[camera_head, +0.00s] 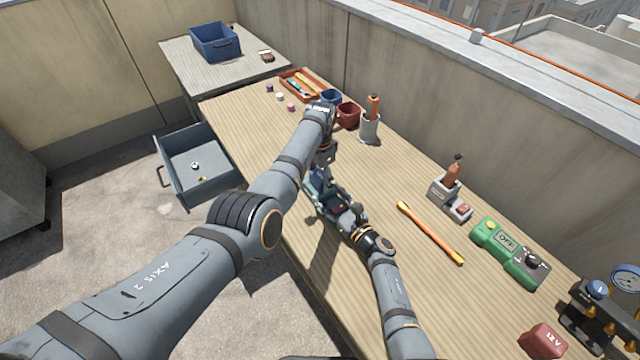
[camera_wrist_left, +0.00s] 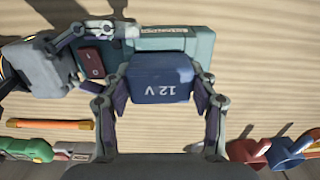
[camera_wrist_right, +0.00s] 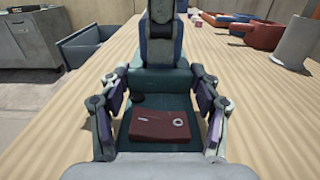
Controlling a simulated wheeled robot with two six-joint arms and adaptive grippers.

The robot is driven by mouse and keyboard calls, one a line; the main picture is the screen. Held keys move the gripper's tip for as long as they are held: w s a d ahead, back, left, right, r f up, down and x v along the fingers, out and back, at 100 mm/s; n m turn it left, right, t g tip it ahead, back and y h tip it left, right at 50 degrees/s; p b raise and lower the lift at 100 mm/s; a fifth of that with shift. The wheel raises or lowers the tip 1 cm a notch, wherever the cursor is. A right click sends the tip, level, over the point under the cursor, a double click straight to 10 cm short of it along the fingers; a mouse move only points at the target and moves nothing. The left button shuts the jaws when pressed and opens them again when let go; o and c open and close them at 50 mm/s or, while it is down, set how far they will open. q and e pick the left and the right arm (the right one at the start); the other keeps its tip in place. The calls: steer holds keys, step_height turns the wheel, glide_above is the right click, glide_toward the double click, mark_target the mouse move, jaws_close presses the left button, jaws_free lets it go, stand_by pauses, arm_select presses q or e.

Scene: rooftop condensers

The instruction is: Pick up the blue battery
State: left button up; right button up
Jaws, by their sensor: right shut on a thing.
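The blue battery (camera_wrist_left: 160,80), marked 12 V, sits at the edge of a teal device (camera_wrist_left: 175,42) and seems to touch it. In the left wrist view my left gripper (camera_wrist_left: 164,108) is open, one finger on each side of the battery, with gaps showing. My right gripper (camera_wrist_right: 160,118) is shut on the teal device, which has a dark red block (camera_wrist_right: 160,126) on it. In the head view both grippers meet over the bench, my left one (camera_head: 320,168) behind my right one (camera_head: 338,208); the arms hide most of the battery there.
An orange rod (camera_head: 430,232), a green meter (camera_head: 508,250) and a dark red block (camera_head: 542,342) lie to the right. A grey holder (camera_head: 369,127), red cup (camera_head: 348,115) and orange tray (camera_head: 300,84) stand behind. An open drawer (camera_head: 170,185) juts out left.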

arm_select(q)
steer(key=c, duration=0.6)
step_height(320, 180, up, 10)
steer(key=shift+r, duration=0.1)
steer(key=shift+c, duration=0.2)
arm_select(e)
steer(key=o, duration=1.6)
steer(key=shift+o, duration=0.5)
steer(key=shift+o, duration=0.8)
arm_select(q)
steer(key=shift+r, duration=0.1)
arm_select(e)
steer(key=shift+s+d, duration=0.25)
steer(key=shift+s, duration=0.05)
steer(key=p+v, duration=0.1)
steer(key=v, duration=0.7)
steer(key=shift+s, duration=0.1)
arm_select(q)
steer(key=shift+r, duration=0.6)
